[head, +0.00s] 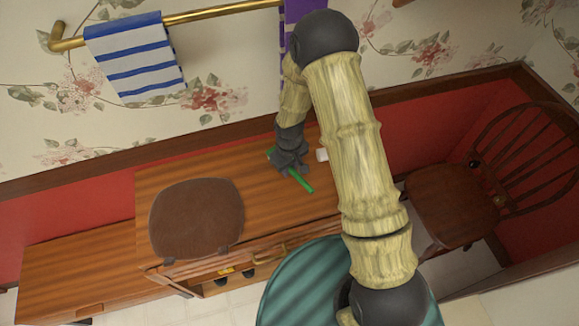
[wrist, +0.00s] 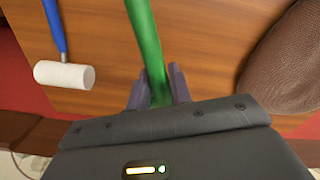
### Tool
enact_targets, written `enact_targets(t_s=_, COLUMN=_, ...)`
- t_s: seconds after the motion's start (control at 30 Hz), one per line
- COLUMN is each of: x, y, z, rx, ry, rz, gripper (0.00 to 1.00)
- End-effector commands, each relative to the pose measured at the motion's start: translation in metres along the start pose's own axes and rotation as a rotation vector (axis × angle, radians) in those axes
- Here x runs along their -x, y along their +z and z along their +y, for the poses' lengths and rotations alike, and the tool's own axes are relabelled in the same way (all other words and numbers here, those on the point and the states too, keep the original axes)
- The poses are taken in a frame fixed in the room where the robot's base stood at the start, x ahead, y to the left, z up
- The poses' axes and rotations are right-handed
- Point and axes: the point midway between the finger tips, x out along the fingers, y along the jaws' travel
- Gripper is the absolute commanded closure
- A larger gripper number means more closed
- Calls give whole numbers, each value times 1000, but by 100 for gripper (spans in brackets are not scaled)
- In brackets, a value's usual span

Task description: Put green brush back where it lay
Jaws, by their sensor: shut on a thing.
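The green brush (head: 301,181) shows in the head view as a green stick over the right part of the wooden cabinet top (head: 190,172). My gripper (head: 284,165) is shut on it. In the wrist view the brush (wrist: 146,40) runs from between the two fingertips of my gripper (wrist: 158,88) up past the top edge. Its far end is out of the wrist view. I cannot tell whether the brush touches the wood or hangs just above it.
A white roller with a blue handle (wrist: 64,75) lies on the wood beside the brush. A brown cushion-like seat (head: 197,218) covers the left of the cabinet top. A wooden chair (head: 455,205) stands at the right. Towels hang on a brass rail (head: 215,11) above.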

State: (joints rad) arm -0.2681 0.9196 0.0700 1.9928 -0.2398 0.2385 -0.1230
Motion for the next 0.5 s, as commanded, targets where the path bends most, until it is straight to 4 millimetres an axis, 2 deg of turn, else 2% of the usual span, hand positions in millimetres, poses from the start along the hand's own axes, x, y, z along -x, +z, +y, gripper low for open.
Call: enact_targets(t_s=0.5, x=-43, y=0, z=0, rx=0, ry=0, rz=1, gripper=97)
